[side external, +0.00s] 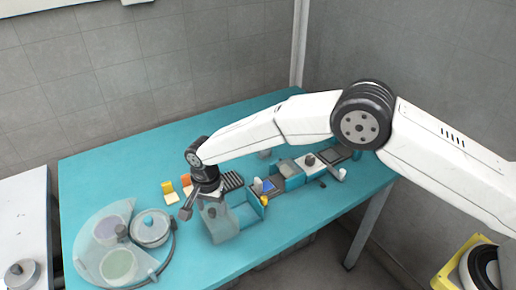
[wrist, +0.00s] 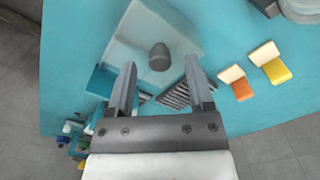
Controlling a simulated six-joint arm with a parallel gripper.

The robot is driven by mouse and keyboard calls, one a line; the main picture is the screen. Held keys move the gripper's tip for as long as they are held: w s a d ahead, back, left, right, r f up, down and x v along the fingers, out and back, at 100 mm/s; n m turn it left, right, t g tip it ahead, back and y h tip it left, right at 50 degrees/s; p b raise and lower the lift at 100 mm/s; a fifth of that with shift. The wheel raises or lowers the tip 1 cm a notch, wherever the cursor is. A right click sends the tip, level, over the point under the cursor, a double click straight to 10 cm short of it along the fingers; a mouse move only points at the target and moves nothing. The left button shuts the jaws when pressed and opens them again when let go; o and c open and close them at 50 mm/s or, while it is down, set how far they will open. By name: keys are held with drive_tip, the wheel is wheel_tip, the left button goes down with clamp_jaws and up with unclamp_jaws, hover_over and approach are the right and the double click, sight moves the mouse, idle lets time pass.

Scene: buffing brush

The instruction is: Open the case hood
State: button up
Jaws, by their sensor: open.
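The case hood (side external: 217,222) is a translucent panel standing at the left side of the teal case (side external: 246,214). In the wrist view the hood (wrist: 140,38) carries a dark grey rounded knob (wrist: 159,57). My gripper (side external: 190,210) is at the hood's upper left in the side view. In the wrist view my gripper (wrist: 160,67) is open, with one finger on each side of the knob and visible gaps to it. The case's inside is mostly hidden by the hood and fingers in the wrist view.
Orange and yellow blocks (wrist: 240,84) and a ribbed rack (wrist: 174,97) lie near the case. A round lidded pot (side external: 151,228) and a translucent round cover (side external: 88,247) are at left. Small devices (side external: 290,170) line the right. The teal table (side external: 120,170) is clear at the back left.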

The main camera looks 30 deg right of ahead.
drive_tip(key=shift+r, duration=3.35)
drive_tip(key=shift+d+r, duration=0.2)
drive_tip(key=shift+d, duration=0.25)
drive_tip(key=s+d+r+n+t, duration=0.1)
drive_tip(key=s+d+r+n, duration=0.15)
drive_tip(key=d, duration=0.65)
drive_tip(key=s+d+r+n, duration=0.2)
drive_tip(key=s+d+r, duration=0.15)
drive_tip(key=d, duration=0.55)
drive_tip(key=s+d+n, duration=0.2)
drive_tip(key=s+d, duration=0.3)
drive_tip(key=s, duration=0.3)
drive_tip(key=s+d+n+t, duration=0.1)
drive_tip(key=s+d+n, duration=0.1)
drive_tip(key=s+d, duration=0.4)
drive_tip(key=s, duration=0.2)
drive_tip(key=shift+s+d+f+t, duration=0.25)
drive_tip(key=shift+s+d+t, duration=0.05)
drive_tip(key=shift+s, duration=0.05)
